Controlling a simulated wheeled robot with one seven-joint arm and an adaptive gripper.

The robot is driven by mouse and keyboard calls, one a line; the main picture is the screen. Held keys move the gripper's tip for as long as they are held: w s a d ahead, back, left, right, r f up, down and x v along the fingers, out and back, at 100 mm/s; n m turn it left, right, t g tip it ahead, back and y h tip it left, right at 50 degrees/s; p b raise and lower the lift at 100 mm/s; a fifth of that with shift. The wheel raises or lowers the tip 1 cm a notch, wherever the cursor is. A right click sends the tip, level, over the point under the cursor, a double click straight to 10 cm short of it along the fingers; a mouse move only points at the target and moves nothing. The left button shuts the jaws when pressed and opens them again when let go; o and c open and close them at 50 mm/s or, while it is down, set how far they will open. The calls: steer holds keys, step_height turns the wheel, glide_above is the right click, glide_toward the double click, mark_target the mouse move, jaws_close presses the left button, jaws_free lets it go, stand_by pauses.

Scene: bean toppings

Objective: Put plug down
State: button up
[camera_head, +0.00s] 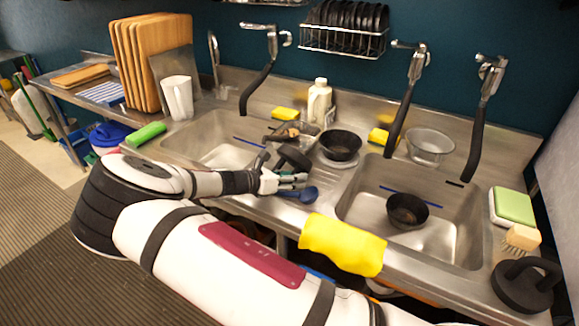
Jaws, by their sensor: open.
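A black sink plug (294,158) lies on the steel counter between the two basins, just behind my gripper. My gripper (300,180) is open, low over the counter near the divider, with its fingers pointing right. The fingers and wrist hide part of the plug, and I cannot tell whether they touch it. A second black plug (525,288) with a raised handle sits on the counter at the front right corner.
The left basin (205,140) is empty; the right basin (455,240) holds a dark bowl (407,210). A black bowl (340,145), a blue ladle (302,195) and a strainer (292,134) crowd the divider. A yellow cloth (342,244) hangs over the front edge.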

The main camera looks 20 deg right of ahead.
steer(key=shift+d, duration=0.15)
jaws_close()
